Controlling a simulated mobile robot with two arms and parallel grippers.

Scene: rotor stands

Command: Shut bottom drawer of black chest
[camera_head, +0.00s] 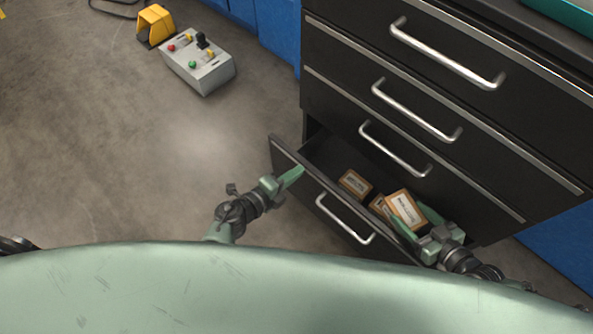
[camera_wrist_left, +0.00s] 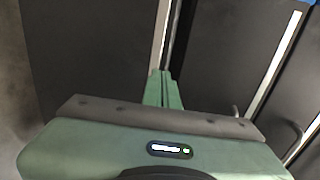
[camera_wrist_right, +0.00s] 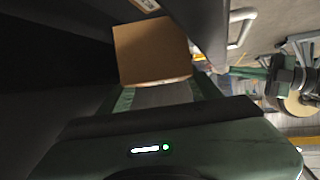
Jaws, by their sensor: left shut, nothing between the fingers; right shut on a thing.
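The black chest (camera_head: 440,120) has its bottom drawer (camera_head: 322,160) pulled open; the drawers above are shut. The bottom drawer has a silver handle (camera_head: 343,220) on its front. My left gripper (camera_head: 299,170) is shut and empty, its fingertips at the left end of the drawer front. In the left wrist view the closed fingers (camera_wrist_left: 163,76) are by the edge of a panel; contact is unclear. My right gripper (camera_head: 409,215) is at the drawer's right end, shut on a cardboard box (camera_head: 405,207). The box (camera_wrist_right: 152,50) sits between its fingers in the right wrist view.
Other small boxes lie in the drawer, one (camera_head: 354,184) apart and one (camera_head: 380,206) partly hidden by the held box. A grey control box (camera_head: 198,70) and a yellow object (camera_head: 155,24) stand on the floor. Floor left of the chest is mostly clear.

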